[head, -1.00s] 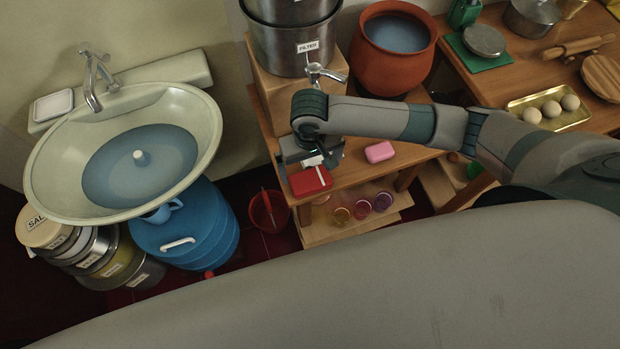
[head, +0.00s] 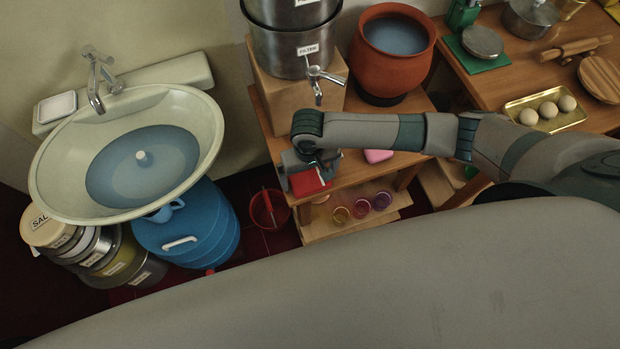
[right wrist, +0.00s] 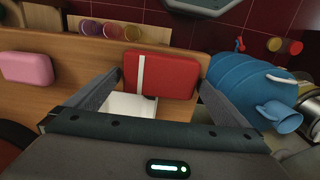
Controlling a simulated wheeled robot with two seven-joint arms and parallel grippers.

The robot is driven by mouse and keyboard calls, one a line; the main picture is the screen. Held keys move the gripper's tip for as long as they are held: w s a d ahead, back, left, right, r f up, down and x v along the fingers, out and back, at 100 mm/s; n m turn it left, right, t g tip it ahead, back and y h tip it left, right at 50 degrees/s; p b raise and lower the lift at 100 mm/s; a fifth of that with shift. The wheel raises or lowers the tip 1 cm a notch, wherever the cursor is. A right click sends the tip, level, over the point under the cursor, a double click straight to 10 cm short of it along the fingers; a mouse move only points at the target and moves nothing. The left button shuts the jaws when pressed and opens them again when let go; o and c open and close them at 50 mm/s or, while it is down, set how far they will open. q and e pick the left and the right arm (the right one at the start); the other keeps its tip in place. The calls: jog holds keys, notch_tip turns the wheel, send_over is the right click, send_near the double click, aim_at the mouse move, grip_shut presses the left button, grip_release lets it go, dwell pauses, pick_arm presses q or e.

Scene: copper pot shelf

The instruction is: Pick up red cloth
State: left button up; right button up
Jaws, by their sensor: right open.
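The red cloth (head: 307,184) is a folded block with a white stripe, lying at the left front edge of the wooden stand (head: 350,176). In the head view my right gripper (head: 306,170) is over it and hides part of it. In the right wrist view the red cloth (right wrist: 172,77) lies between the tips of my right gripper (right wrist: 160,80), with a finger near each short end. The gripper is open, and I cannot tell whether either finger touches the cloth. My left gripper is in neither view now.
A pink block (head: 378,156) lies right of the cloth, partly behind my arm. A steel filter with a tap (head: 316,80) and a clay pot (head: 392,65) stand behind. Small coloured jars (head: 361,208) sit on the lower shelf. A red bucket (head: 268,210) stands left.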

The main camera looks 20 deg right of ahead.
aim_at(309, 176)
dwell(0.4)
jog(key=c, duration=0.9)
jog(key=shift+r, duration=0.15)
jog(key=shift+c, duration=0.2)
jog(key=shift+w+r+b, duration=0.1)
jog(key=shift+r+b, duration=0.2)
jog(key=shift+r, duration=0.25)
notch_tip(309, 176, up, 2)
jog(key=shift+r+b, duration=0.25)
jog(key=shift+b, duration=0.1)
jog(key=s+d+r+b, duration=0.1)
jog(key=s+d+r, duration=0.2)
jog(key=s+r, duration=0.4)
jog(key=s, duration=0.4)
jog(key=shift+d, duration=0.35)
jog(key=shift+s, duration=0.1)
jog(key=shift+o, duration=1)
jog(key=shift+c, duration=0.5)
